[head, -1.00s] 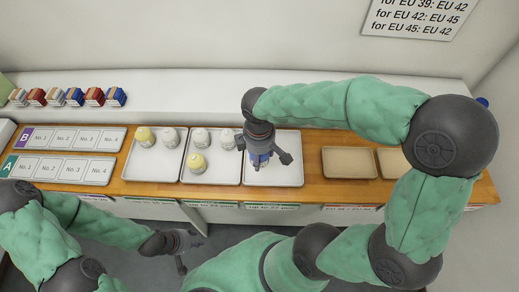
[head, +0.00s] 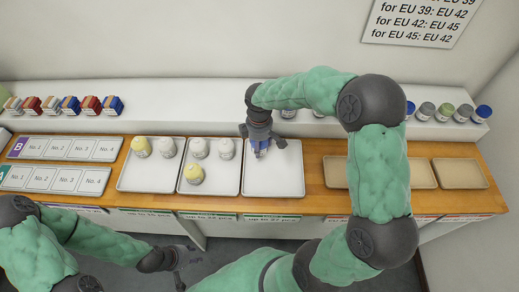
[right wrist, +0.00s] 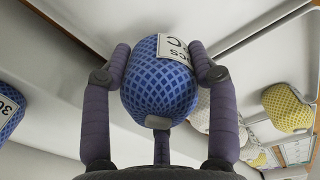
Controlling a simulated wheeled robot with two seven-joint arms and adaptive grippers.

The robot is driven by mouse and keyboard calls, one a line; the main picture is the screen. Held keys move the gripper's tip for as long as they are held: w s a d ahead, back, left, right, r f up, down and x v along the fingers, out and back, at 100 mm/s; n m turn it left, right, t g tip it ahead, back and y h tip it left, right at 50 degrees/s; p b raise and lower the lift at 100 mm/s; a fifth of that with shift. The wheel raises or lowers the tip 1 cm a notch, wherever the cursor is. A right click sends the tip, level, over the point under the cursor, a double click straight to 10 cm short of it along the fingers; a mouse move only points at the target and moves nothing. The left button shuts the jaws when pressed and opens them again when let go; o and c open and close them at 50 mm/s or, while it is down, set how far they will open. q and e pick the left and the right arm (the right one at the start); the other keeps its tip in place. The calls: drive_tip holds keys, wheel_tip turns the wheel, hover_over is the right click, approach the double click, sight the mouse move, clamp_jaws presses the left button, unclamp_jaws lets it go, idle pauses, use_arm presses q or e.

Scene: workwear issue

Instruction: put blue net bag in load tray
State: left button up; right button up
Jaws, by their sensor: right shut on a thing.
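The blue net bag (right wrist: 160,80), a rounded mesh pouch with a white label, is between the two fingers of my right gripper (right wrist: 162,70) in the right wrist view. In the head view my right gripper (head: 261,144) is over the left part of the rightmost white tray (head: 285,180), and only a little blue of the bag shows below it. I cannot tell whether the bag touches the tray. No other bag shows in that tray. My left gripper (head: 181,265) is low at the front, off the counter; its jaw opening is unclear.
Two white trays to the left hold cream bags (head: 199,148) and yellow bags (head: 195,174). Tan trays (head: 459,173) stand at the right. Boxes (head: 70,105) and more bags (head: 484,113) line the back shelf. Numbered boards (head: 67,149) lie at the left.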

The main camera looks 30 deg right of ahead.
drive_tip(key=shift+w+d+f+b, duration=0.15)
drive_tip(key=shift+f+b, duration=0.1)
drive_tip(key=shift+f, duration=0.7)
drive_tip(key=shift+w+f+b, duration=0.1)
drive_tip(key=shift+f+b, duration=0.1)
drive_tip(key=shift+f, duration=0.7)
drive_tip(key=shift+f, duration=0.15)
drive_tip(key=o, duration=1.2)
wheel_tip(320, 180, up, 12)
drive_tip(key=p, duration=0.2)
drive_tip(key=shift+s+p, duration=0.15)
drive_tip(key=shift+p, duration=0.25)
